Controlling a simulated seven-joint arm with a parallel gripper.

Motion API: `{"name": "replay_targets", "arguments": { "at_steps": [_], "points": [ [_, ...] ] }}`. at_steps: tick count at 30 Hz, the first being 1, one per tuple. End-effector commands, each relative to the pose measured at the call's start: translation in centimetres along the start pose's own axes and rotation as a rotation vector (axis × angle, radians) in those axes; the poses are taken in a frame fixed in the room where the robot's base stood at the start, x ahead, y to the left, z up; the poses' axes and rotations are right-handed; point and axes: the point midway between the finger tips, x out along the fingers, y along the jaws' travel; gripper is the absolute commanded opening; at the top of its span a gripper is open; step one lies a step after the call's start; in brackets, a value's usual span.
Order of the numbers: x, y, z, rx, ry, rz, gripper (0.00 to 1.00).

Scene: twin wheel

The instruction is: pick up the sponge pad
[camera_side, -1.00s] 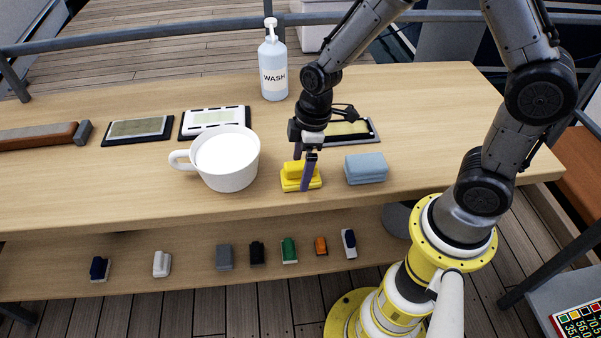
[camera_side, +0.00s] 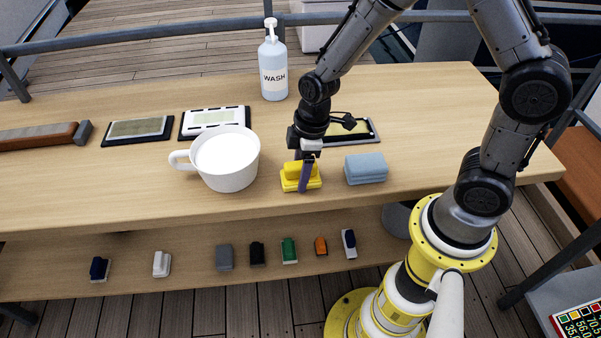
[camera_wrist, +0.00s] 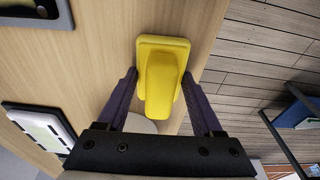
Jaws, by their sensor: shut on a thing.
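A yellow pad with a raised ridge (camera_side: 291,182) rests on the table near its front edge. It also shows in the wrist view (camera_wrist: 161,75). My gripper (camera_side: 304,178) is shut on this yellow pad, with one dark purple finger on each side of the ridge in the wrist view (camera_wrist: 160,80). The near finger hides part of the pad in the side view. A blue-grey layered block (camera_side: 366,168) sits on the table to the right, apart from my gripper. The frames do not show for certain which of the two is the sponge pad.
A white mug (camera_side: 227,160) stands close on the left. A wash bottle (camera_side: 273,70) and framed trays (camera_side: 138,130) are farther back. Several small handled pieces (camera_side: 289,250) lie on the lower shelf. The table is clear at the back right.

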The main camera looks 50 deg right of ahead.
Motion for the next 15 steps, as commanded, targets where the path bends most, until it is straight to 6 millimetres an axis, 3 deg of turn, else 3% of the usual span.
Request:
{"name": "replay_targets", "arguments": {
  "at_steps": [8, 15],
  "points": [
    [-0.4, 0.0, -0.1, 0.000, 0.002, 0.001, 0.11],
    [-3.0, 0.1, -0.6, 0.000, 0.005, 0.004, 0.11]
  ]
}}
